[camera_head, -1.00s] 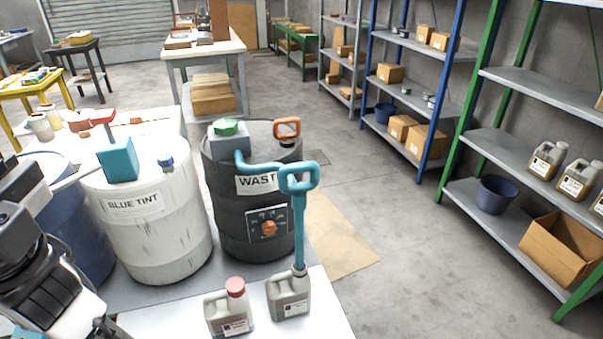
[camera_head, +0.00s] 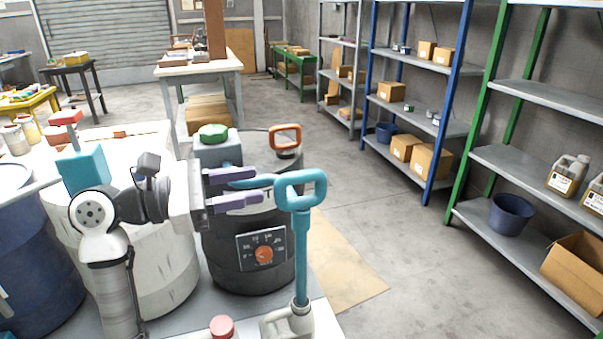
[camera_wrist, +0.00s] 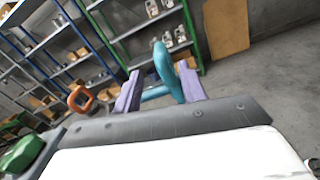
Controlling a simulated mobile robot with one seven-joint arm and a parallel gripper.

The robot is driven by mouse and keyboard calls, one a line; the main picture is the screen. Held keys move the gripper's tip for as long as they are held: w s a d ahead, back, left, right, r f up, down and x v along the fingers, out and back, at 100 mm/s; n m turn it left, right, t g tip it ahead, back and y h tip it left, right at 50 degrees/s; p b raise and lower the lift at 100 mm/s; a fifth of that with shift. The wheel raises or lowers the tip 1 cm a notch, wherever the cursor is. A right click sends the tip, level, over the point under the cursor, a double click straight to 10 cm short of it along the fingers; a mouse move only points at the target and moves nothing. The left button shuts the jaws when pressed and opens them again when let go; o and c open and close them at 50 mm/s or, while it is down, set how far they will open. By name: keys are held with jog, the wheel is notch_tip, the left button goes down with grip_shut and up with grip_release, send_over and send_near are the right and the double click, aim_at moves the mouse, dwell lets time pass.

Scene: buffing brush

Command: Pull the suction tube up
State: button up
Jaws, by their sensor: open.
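The teal suction tube (camera_head: 301,245) stands upright with its lower end in the neck of a grey bottle (camera_head: 288,322). A ring handle is at its top, and a teal hose runs left from it to the black waste drum (camera_head: 245,265). My gripper (camera_head: 248,190) is open, its purple fingers pointing at the handle from the left. In the wrist view the teal handle (camera_wrist: 163,66) shows beyond and between the two purple fingers (camera_wrist: 158,92). Whether the fingers touch the hose I cannot tell.
A red-capped bottle (camera_head: 222,327) stands left of the grey bottle. The drum carries a green cap (camera_head: 213,132) and an orange handle (camera_head: 286,138). A white drum (camera_head: 165,265) is behind my arm. Open floor lies to the right, before the shelves.

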aim_at(302, 171)
jog(key=p+x, duration=0.1)
jog(key=x, duration=0.9)
jog(key=shift+p, duration=0.35)
grip_shut()
